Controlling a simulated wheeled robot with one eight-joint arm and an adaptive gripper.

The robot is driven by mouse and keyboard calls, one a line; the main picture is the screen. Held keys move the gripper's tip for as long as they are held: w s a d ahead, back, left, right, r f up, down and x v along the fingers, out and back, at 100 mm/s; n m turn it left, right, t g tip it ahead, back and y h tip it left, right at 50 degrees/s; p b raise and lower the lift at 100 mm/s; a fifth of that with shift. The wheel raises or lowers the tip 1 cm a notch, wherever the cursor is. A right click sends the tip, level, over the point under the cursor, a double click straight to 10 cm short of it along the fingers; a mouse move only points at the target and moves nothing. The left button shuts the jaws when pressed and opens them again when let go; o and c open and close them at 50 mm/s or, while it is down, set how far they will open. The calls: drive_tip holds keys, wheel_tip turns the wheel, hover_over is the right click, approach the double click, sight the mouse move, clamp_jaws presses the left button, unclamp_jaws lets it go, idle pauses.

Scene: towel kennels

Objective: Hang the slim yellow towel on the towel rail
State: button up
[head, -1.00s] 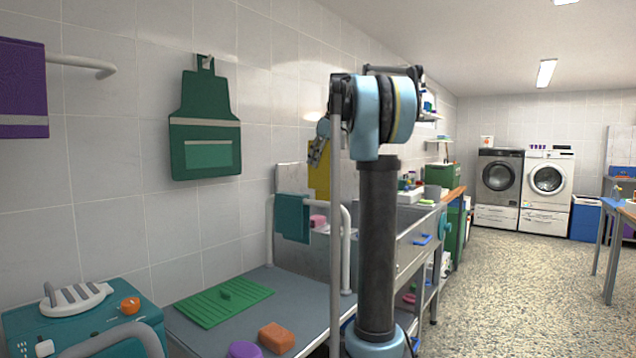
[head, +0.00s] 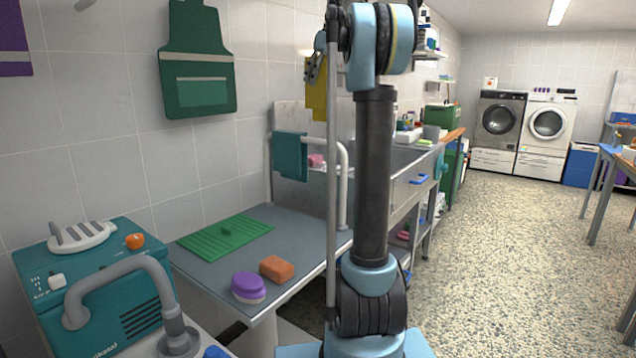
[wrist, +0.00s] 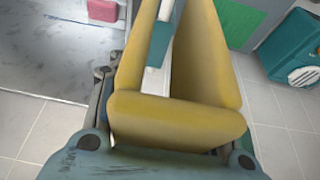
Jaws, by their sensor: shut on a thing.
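The slim yellow towel (head: 316,95) hangs from my gripper (head: 318,62), in front of the tiled wall. In the wrist view the yellow towel (wrist: 180,115) is folded over at the jaws of my gripper (wrist: 172,135), with two flaps hanging apart. A white rail (head: 344,190) at the end of the sink counter carries a teal towel (head: 290,156). Between the flaps, the teal towel (wrist: 160,40) and a bit of white show below. The yellow towel is above this rail's height. My upright arm hides part of the rail.
A green apron (head: 200,60) hangs on the wall. The counter holds a green mat (head: 225,238), orange sponge (head: 276,269) and purple brush (head: 248,287). A teal machine (head: 95,280) stands left.

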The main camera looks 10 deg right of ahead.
sight(332, 110)
wheel_tip(332, 110, down, 27)
drive_tip(key=shift+f, duration=0.15)
idle(0.6)
drive_tip(key=shift+f, duration=0.15)
drive_tip(key=o, duration=1.2)
drive_tip(key=v, duration=1.7)
drive_tip(key=shift+s, duration=0.15)
